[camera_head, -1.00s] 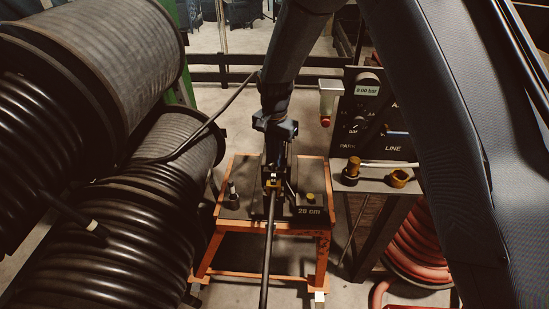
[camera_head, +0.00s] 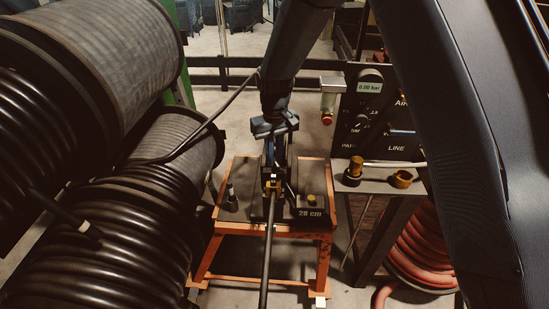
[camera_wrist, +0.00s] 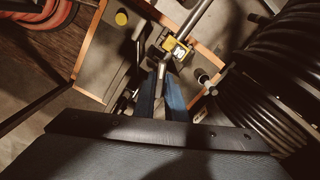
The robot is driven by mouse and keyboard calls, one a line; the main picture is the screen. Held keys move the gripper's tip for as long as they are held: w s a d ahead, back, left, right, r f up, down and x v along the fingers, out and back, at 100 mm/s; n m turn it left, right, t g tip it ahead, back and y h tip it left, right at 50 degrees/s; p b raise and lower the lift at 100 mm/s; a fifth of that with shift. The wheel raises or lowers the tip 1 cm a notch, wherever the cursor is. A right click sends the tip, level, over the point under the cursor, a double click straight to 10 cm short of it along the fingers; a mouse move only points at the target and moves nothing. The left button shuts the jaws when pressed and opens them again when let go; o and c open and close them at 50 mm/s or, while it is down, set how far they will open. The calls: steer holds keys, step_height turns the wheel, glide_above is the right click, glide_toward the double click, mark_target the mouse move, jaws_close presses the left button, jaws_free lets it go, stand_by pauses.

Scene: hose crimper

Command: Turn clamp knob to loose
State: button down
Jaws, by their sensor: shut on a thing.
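The crimper (camera_head: 258,207) stands on the orange-framed bench, with a black hose (camera_head: 266,262) running from its front toward me. My gripper (camera_head: 272,160) points down over the crimper's back part. In the wrist view, the blue fingers of my gripper (camera_wrist: 162,85) are close together around a narrow pale metal piece (camera_wrist: 161,74), which appears to be the clamp knob. The fingers hide most of it, and its turn position cannot be read. A yellow marked block (camera_wrist: 177,47) sits just beyond the fingertips, beside the hose (camera_wrist: 197,17).
Large black hose reels (camera_head: 95,60) crowd the left. The bench (camera_head: 226,227) carries a yellow-topped button (camera_head: 311,200) and a "28 cm" label (camera_head: 310,212). A gauge panel (camera_head: 385,125) and a side shelf with brass fittings (camera_head: 403,179) stand at the right.

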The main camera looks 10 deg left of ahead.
steer(key=n+b, duration=0.1)
steer(key=n, duration=0.5)
steer(key=shift+n, duration=0.3)
steer(key=n+b, duration=0.1)
steer(key=n, duration=0.5)
stand_by(0.4)
steer(key=c, duration=1.8)
jaws_free()
steer(key=shift+r, duration=0.1)
step_height(320, 180, up, 8)
steer(key=shift+f+b, duration=0.15)
steer(key=shift+b, duration=0.85)
